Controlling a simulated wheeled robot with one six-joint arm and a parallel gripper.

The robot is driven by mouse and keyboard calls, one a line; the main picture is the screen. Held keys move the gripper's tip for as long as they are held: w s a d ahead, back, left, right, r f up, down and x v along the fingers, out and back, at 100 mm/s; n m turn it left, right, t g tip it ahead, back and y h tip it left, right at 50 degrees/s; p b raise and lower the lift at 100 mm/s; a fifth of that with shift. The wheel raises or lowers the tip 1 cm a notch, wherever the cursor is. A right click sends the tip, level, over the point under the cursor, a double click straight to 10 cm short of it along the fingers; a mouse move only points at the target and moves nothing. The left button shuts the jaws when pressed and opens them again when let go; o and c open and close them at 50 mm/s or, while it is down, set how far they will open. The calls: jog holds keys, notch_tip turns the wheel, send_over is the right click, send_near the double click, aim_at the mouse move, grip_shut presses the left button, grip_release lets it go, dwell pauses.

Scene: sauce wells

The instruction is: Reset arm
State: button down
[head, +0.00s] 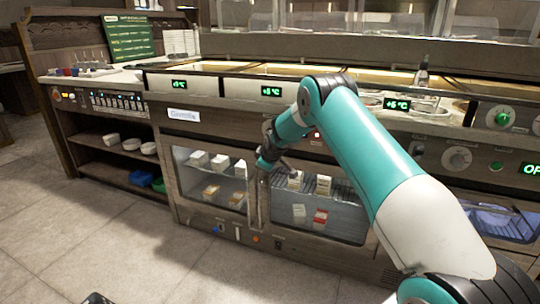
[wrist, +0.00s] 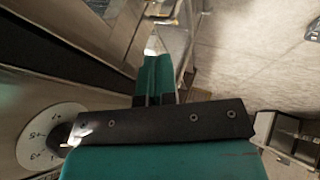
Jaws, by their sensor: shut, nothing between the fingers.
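My gripper (head: 268,163) is in front of the fridge counter in the head view, beside the post between its two glass doors. My arm reaches in from the lower right, bends at a high elbow and drops to the gripper.
The counter has a left glass door (head: 212,180) and a right glass door (head: 335,218) with boxes behind them. Open shelves (head: 112,152) hold white bowls at the left. A dial (wrist: 45,137) is close in the wrist view. The tiled floor (head: 90,235) at the front left is mostly clear.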

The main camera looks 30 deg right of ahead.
jog(key=a+p+v, duration=0.1)
jog(key=p+v, duration=0.1)
jog(key=v, duration=0.8)
jog(key=s+a+r+g+y, duration=0.1)
jog(key=s+a+r+y, duration=0.1)
jog(key=s+a+r, duration=0.55)
jog(key=s+a+r+g+y, duration=0.2)
jog(key=s+a+r, duration=0.3)
jog(key=s+a, duration=0.6)
jog(key=s+a+r+g+y, duration=0.15)
jog(key=s+a, duration=0.35)
jog(key=s, duration=0.7)
jog(key=s+a+r+g, duration=0.25)
jog(key=s+a, duration=0.25)
jog(key=s, duration=0.8)
notch_tip(320, 180, up, 25)
jog(key=p, duration=2.6)
jog(key=shift+r, duration=0.25)
jog(key=shift+a, duration=0.1)
